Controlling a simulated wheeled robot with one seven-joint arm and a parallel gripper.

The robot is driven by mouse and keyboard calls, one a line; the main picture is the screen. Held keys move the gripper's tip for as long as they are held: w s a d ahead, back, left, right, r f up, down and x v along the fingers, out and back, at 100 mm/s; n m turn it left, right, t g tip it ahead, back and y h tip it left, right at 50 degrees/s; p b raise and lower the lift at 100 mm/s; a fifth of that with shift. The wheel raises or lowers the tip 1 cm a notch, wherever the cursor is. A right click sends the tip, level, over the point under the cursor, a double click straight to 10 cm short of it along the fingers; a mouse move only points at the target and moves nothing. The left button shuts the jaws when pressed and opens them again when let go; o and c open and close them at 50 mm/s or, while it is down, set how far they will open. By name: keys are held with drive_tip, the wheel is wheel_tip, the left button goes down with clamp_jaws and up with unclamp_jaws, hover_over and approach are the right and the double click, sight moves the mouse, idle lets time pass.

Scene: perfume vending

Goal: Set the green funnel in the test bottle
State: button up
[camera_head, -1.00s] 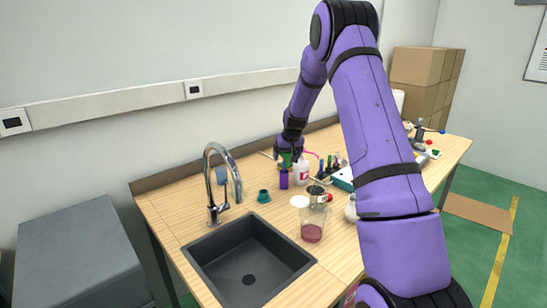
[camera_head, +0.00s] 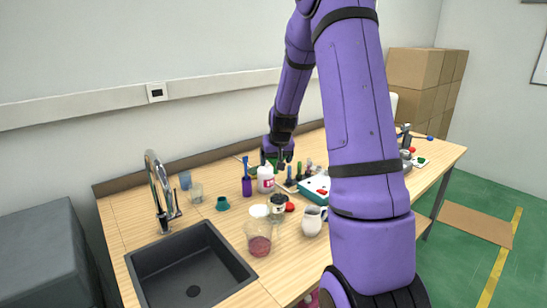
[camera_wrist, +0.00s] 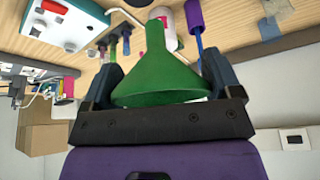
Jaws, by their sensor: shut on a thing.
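The green funnel (camera_wrist: 155,75) is between my gripper's two fingers, its wide mouth towards the palm and its narrow spout pointing away. In the head view my gripper (camera_head: 276,158) is low over the back of the table, with a little green showing at it. A white bottle with a pink-red label (camera_head: 266,181) stands just below the gripper; the wrist view shows it (camera_wrist: 166,22) beyond the spout, partly hidden by the funnel. I cannot tell for certain whether this is the test bottle, or how far the spout is from it.
A purple holder (camera_head: 247,188) with a blue stick stands left of the bottle. Dark-based tools (camera_head: 289,182) and a white-teal device (camera_head: 314,188) are to its right.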

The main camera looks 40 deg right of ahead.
wheel_tip(320, 180, down, 9)
drive_tip(key=shift+r, duration=0.15)
idle(0.9)
idle(0.5)
drive_tip(key=o, duration=0.7)
drive_tip(key=v, duration=1)
drive_tip(key=shift+s+r, duration=0.1)
drive_tip(key=shift+r, duration=0.3)
